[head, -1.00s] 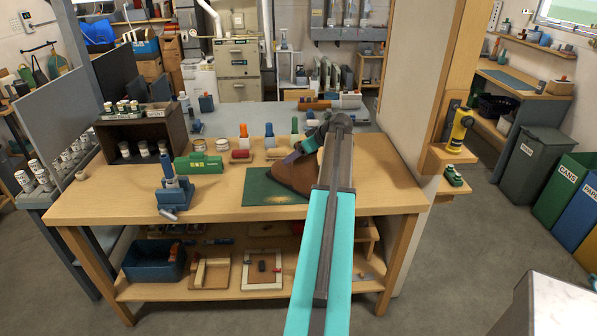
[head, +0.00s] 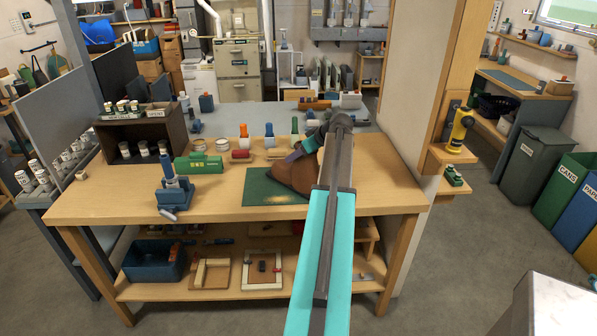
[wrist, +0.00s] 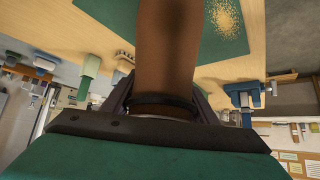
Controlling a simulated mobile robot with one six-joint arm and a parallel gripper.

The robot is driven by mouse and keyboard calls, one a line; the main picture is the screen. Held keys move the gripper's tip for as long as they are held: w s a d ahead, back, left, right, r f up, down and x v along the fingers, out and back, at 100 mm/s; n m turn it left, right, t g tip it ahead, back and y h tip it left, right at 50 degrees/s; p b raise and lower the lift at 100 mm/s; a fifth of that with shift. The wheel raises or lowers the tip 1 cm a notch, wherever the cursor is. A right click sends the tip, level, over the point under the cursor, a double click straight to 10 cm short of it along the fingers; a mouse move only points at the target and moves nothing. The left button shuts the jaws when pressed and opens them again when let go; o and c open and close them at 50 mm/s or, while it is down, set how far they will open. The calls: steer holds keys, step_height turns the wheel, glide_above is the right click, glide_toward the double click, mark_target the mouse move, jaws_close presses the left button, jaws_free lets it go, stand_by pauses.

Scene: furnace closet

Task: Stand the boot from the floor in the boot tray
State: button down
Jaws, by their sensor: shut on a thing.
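A brown boot (head: 293,174) is at the green mat (head: 258,189) on the front workbench. Its lower part overlaps the mat in the head view; whether it touches cannot be told. My gripper (head: 308,143) is at its upper end, partly hidden by my arm. In the wrist view the boot's brown shaft (wrist: 165,45) runs between the jaws of my gripper (wrist: 163,101), which are shut on it. A dark band crosses the shaft there. The mat (wrist: 222,25) also shows behind the boot, with a sandy patch on it. I cannot make out a raised-edge boot tray on the bench.
A blue tool (head: 172,185) stands left of the mat. A green box (head: 198,163) and several coloured bottles line the back of the bench. A dark cubby (head: 143,135) holds cans at left. A pale post (head: 398,100) rises close on the right.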

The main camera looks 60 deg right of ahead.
steer(key=shift+r, duration=0.25)
steer(key=shift+r+b, duration=1.4)
steer(key=shift+r, duration=3.4)
